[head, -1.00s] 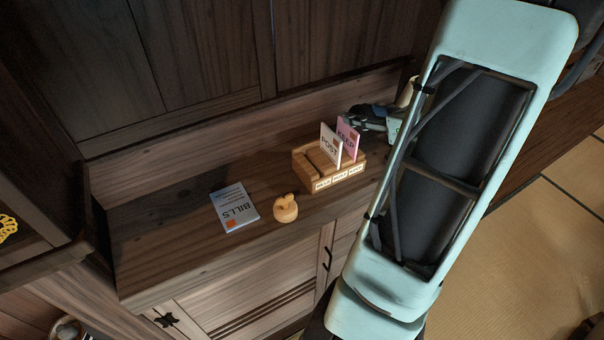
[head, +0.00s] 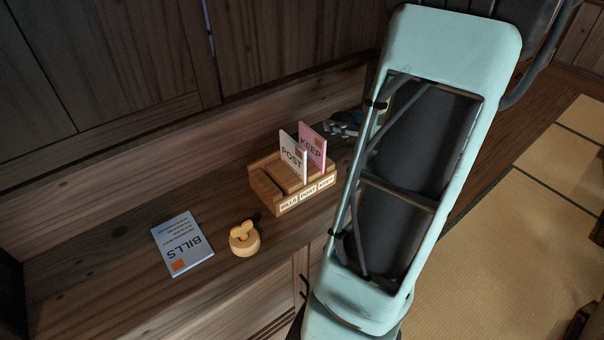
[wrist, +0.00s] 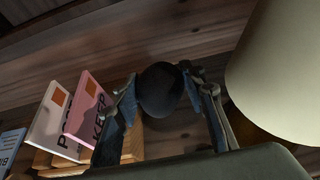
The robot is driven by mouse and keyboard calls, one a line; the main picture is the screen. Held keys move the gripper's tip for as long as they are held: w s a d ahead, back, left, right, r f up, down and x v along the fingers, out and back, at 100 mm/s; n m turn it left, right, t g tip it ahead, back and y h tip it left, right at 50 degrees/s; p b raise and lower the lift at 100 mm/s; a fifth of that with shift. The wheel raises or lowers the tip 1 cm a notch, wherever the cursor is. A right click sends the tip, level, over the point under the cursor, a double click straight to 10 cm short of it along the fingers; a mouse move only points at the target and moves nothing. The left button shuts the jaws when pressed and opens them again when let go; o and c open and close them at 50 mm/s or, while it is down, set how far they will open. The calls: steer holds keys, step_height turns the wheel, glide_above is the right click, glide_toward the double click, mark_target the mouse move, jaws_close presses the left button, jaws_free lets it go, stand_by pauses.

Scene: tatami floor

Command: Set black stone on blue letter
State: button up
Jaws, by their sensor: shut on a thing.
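The black stone (wrist: 160,90) is a dark rounded piece between the fingers of my gripper (wrist: 168,92) in the wrist view. The gripper is shut on it. In the head view my gripper (head: 343,126) shows only in part behind the letter rack, mostly hidden by my arm; the stone cannot be made out there. The blue letter (head: 183,243), marked BILLS, lies flat on the wooden cabinet top, left of the rack and apart from the gripper. A corner of the blue letter also shows at the left edge of the wrist view (wrist: 9,145).
A wooden rack (head: 268,190) holds a white POST letter (head: 292,155) and a pink KEEP letter (head: 313,146) upright, between gripper and blue letter. A round yellowish wooden object (head: 244,240) sits right beside the blue letter. A large cream object (wrist: 280,75) is close right of the gripper.

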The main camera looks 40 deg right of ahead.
mark_target(339, 161)
step_height(339, 161, down, 10)
steer(key=shift+r+b, duration=0.25)
steer(key=shift+b, duration=0.25)
steer(key=shift+f, duration=0.15)
steer(key=o, duration=1)
steer(key=shift+o, duration=0.2)
